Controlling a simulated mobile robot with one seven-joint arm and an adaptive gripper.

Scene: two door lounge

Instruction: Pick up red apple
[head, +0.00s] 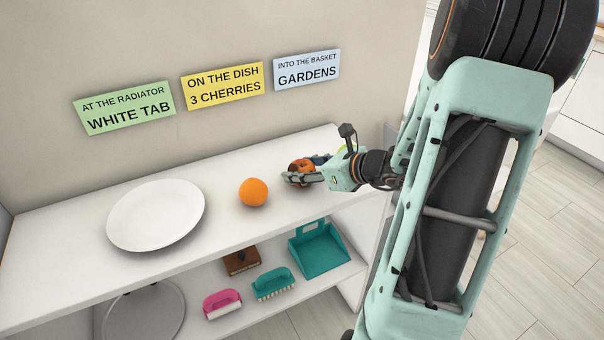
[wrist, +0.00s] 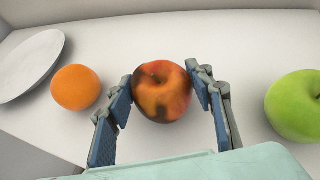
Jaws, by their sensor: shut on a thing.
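The red apple (wrist: 161,92), red and orange with dark patches, sits between the two fingers of my gripper (wrist: 163,95) in the wrist view. Both finger pads press against its sides. In the head view the apple (head: 301,166) is partly hidden by my gripper (head: 302,174), which is over the right part of the white top shelf (head: 225,227). The apple appears at shelf level; I cannot tell whether it still touches the shelf.
An orange (head: 253,192) and a white plate (head: 156,215) lie to the left on the shelf. A green apple (wrist: 296,105) is to the right. The lower shelf holds a teal dustpan (head: 320,250) and brushes (head: 272,284). Three signs (head: 222,84) hang on the wall behind.

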